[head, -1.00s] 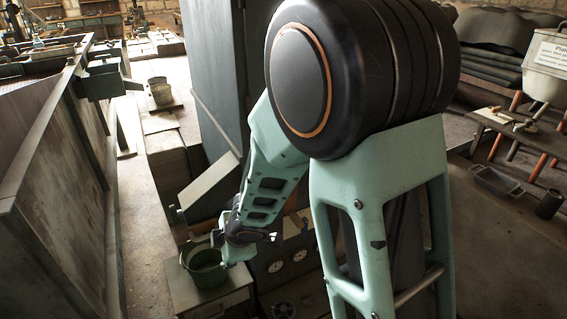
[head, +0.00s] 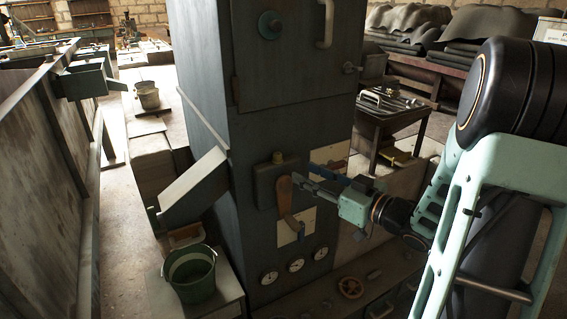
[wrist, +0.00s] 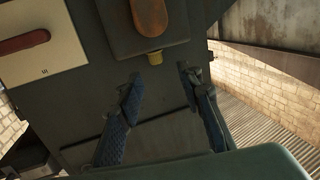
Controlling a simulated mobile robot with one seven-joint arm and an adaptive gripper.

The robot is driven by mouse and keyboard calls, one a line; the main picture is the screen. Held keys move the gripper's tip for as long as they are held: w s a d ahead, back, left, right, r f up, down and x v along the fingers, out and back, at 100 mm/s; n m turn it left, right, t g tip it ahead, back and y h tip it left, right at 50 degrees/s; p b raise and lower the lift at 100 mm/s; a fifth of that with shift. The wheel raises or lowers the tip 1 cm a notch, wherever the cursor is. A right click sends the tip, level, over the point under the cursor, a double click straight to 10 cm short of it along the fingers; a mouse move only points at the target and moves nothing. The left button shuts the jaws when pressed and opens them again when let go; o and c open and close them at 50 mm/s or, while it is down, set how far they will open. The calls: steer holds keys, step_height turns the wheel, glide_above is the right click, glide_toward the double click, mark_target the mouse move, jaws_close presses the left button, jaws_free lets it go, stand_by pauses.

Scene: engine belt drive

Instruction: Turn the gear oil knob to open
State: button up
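I cannot read any label that marks the gear oil knob. A small brass knob (head: 278,157) sits at the top of a dark box with an orange-brown lever (head: 284,195) on the tall grey cabinet's front. In the wrist view, the brass knob (wrist: 155,58) shows at the box's edge, just beyond and between my fingertips, apart from them. My gripper (wrist: 160,74) is open and empty, its two blue fingers spread towards the cabinet face. In the head view, my gripper (head: 303,180) is close to the right of the lever box.
The tall cabinet (head: 205,100) carries a teal round knob (head: 270,25) high up and several gauges (head: 295,265) low down. A red handwheel (head: 350,288) is at the lower right. A green bucket (head: 190,272) stands at lower left. A sloped chute (head: 193,185) juts out left.

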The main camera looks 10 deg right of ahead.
mark_target(280, 155)
steer(key=x, duration=0.3)
steer(key=b+x, duration=0.1)
steer(key=x, duration=0.2)
steer(key=r+x, duration=0.1)
steer(key=x, duration=0.3)
steer(key=shift+w+d+r, duration=0.1)
steer(key=shift+w+d, duration=0.1)
steer(key=shift+d, duration=0.2)
jaws_close()
